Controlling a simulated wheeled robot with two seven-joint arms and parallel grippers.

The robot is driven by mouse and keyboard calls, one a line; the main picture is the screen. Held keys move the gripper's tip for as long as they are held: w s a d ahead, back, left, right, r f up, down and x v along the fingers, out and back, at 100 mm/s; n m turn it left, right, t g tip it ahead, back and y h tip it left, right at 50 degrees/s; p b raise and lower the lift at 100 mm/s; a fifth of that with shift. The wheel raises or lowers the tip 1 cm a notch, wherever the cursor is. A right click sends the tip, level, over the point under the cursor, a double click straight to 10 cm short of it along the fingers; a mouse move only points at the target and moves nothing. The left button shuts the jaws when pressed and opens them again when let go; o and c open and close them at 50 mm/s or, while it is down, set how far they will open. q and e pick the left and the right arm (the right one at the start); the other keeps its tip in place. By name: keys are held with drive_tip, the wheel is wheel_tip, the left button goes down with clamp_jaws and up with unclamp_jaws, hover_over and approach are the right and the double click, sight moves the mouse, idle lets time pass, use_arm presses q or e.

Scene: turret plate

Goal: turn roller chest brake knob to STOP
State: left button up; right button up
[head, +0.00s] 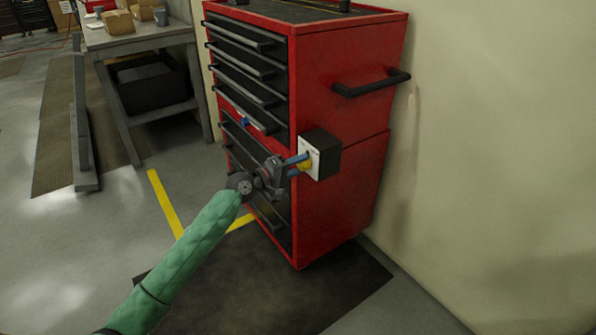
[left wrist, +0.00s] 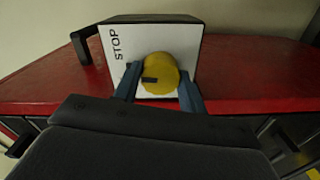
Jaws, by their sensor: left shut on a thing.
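The red roller chest (head: 340,120) stands against the wall in the head view. My right gripper is not in view.
A black handle (head: 372,84) juts from the chest's right side, and drawer handles line its front. A grey workbench (head: 125,42) with boxes stands at upper left. A dark mat (head: 330,285) and yellow floor lines lie below. Floor at left is mostly open.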

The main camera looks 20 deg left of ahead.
use_arm(q)
drive_tip(key=m+b, duration=0.4)
drive_tip(key=shift+f+m, duration=0.3)
drive_tip(key=shift+r+m+b, duration=0.15)
drive_tip(key=shift+m+b, duration=0.9)
drive_tip(key=shift+m, duration=0.45)
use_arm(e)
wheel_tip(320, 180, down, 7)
use_arm(q)
drive_tip(key=shift+m, duration=0.3)
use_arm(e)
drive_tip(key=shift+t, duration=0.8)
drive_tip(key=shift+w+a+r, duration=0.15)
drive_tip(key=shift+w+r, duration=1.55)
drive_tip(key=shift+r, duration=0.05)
use_arm(q)
drive_tip(key=o, duration=1)
drive_tip(key=shift+r, duration=0.1)
drive_tip(key=shift+s, duration=0.1)
